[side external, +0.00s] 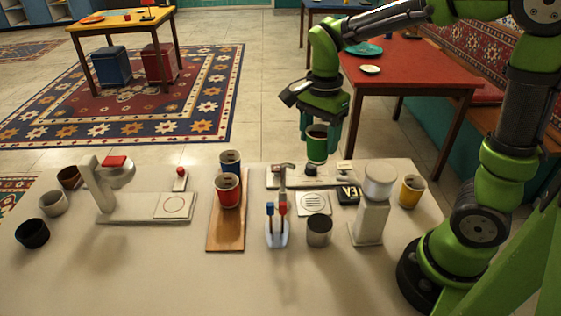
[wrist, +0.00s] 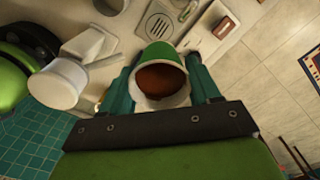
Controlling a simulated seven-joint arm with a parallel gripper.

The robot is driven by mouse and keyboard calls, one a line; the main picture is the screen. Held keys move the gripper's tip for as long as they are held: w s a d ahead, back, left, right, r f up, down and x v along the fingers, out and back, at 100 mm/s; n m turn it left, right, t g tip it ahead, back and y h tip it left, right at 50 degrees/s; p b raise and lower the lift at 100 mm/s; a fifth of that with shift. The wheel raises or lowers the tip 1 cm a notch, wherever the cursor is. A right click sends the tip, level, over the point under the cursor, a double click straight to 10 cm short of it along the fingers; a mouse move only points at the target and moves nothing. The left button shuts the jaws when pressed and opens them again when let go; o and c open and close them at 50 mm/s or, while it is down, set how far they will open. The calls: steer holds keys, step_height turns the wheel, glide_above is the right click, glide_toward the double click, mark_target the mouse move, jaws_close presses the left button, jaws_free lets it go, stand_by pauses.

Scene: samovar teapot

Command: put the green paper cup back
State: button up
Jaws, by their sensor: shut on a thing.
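The green paper cup (side external: 316,146) is upright between the fingers of my gripper (side external: 317,135), held above the back part of the white table. In the wrist view the green cup (wrist: 161,75) shows its rim and a brown inside, with a teal finger of my gripper (wrist: 162,88) on either side. My gripper is shut on the cup. The cup looks raised clear of the table top; the exact gap below it cannot be told.
Below stand a grated drip plate (side external: 313,203), a black TEA box (side external: 348,194), a white dispenser (side external: 372,208), a yellow cup (side external: 411,191) and a metal cup (side external: 319,230). Red (side external: 228,190) and blue (side external: 230,162) cups stand on a wooden board (side external: 226,236). The front of the table is clear.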

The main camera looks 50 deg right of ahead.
steer(key=shift+w+a+r+n, duration=0.15)
steer(key=shift+w+a+r, duration=0.1)
steer(key=shift+r, duration=0.25)
steer(key=shift+w+a+r+n, duration=0.1)
steer(key=shift+a+r+n, duration=0.1)
steer(key=shift+r, duration=0.25)
steer(key=w+a+n, duration=0.4)
steer(key=a, duration=0.6)
steer(key=w+a+n, duration=0.4)
steer(key=a, duration=0.7)
steer(key=shift+s+d+f, duration=0.1)
steer(key=shift+d+f, duration=0.05)
steer(key=shift+f, duration=3.7)
steer(key=shift+s+d+f, duration=0.1)
steer(key=shift+d+f, duration=0.05)
steer(key=shift+f, duration=3.65)
steer(key=o, duration=0.7)
steer(key=shift+f, duration=0.15)
